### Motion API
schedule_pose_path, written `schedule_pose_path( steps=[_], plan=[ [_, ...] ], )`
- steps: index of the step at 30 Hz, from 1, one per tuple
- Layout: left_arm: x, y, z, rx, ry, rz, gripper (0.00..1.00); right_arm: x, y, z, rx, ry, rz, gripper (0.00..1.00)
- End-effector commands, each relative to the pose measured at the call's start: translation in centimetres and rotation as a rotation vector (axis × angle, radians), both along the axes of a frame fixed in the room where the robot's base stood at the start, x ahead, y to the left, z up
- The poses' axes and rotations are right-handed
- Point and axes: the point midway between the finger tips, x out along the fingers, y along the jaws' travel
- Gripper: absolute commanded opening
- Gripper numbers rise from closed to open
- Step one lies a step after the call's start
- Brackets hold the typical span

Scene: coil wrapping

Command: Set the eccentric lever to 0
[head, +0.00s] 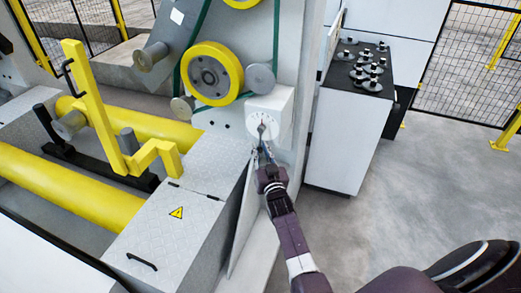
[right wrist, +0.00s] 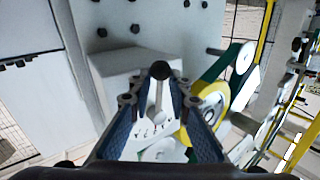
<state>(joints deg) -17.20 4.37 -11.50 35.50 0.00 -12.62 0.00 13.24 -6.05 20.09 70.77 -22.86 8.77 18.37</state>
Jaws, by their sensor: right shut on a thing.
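The eccentric lever (head: 262,129) is a small grey lever on a white box with a round marked dial (head: 270,114) on the machine's front. In the right wrist view the lever shows as a grey shaft with a black ball knob (right wrist: 160,70), with dial marks below it. My right gripper (head: 262,150) reaches up to the dial from below. Its two blue-padded fingers (right wrist: 160,103) stand on either side of the lever and are shut on it. The dial's numbers are too small to read. My left gripper is not in view.
A yellow wheel (head: 215,73) with a green belt (head: 193,42) is left of the dial. A yellow bent arm (head: 95,110) and yellow rollers (head: 60,187) lie further left. A cabinet (head: 345,140) with black-topped parts stands to the right.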

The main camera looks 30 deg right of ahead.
Motion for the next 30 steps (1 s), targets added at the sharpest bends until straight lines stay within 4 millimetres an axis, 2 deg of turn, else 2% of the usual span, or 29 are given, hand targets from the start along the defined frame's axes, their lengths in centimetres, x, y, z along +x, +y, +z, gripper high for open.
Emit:
schedule_pose_path(
  steps=[6, 11, 30],
  plan=[
    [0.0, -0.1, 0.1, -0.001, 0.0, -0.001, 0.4, 0.0, 0.0, 0.0, -0.001, 0.003, -0.001, 0.0],
    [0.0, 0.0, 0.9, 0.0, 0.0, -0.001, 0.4, -0.2, -0.2, 0.3, -0.023, 0.024, 0.0, 0.0],
    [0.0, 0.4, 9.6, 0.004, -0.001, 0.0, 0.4, -2.3, -2.0, 1.9, -0.331, 0.374, 0.0, 0.0]
  ],
)
